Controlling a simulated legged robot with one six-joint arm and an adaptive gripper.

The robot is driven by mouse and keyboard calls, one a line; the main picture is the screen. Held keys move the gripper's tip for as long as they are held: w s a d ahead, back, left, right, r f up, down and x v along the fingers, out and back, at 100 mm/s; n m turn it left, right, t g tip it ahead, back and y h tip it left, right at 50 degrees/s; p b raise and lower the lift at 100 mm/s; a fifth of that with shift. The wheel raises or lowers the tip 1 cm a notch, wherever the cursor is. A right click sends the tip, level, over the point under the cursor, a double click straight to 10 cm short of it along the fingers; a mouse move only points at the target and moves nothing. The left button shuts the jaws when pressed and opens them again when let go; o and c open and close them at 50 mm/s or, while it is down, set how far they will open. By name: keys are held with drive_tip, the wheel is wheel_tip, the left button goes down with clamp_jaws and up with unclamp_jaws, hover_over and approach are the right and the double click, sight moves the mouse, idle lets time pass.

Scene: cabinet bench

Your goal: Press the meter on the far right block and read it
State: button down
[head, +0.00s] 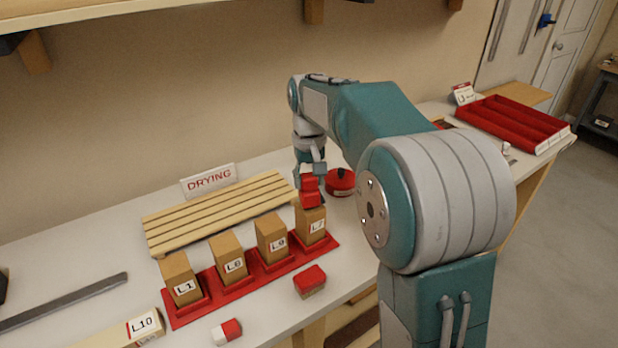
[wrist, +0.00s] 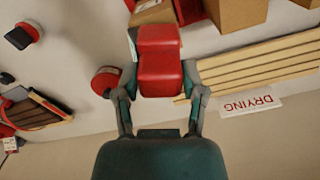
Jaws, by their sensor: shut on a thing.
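My gripper (head: 311,178) is shut on a red meter (head: 310,190). In the wrist view, the red meter (wrist: 160,62) sits between the two fingers (wrist: 160,88). It is over the top of the far right block (head: 311,226), a tan wooden block standing in a red rack (head: 210,308). The meter's lower end meets the block's top in the head view; I cannot tell if it is pressed firmly. Part of the block (wrist: 152,13) shows past the meter in the wrist view. No display or reading is visible on the meter.
Several more labelled blocks stand left in the rack, including L8 (head: 228,258). A slatted rack (head: 215,212) with a DRYING sign (head: 209,180) lies behind. A round red tin (head: 341,183) is right of the meter. A red-topped block (head: 310,281) lies in front.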

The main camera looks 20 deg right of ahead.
drive_tip(key=shift+d, duration=0.15)
drive_tip(key=shift+f, duration=0.5)
idle(1.3)
drive_tip(key=shift+r, duration=3.6)
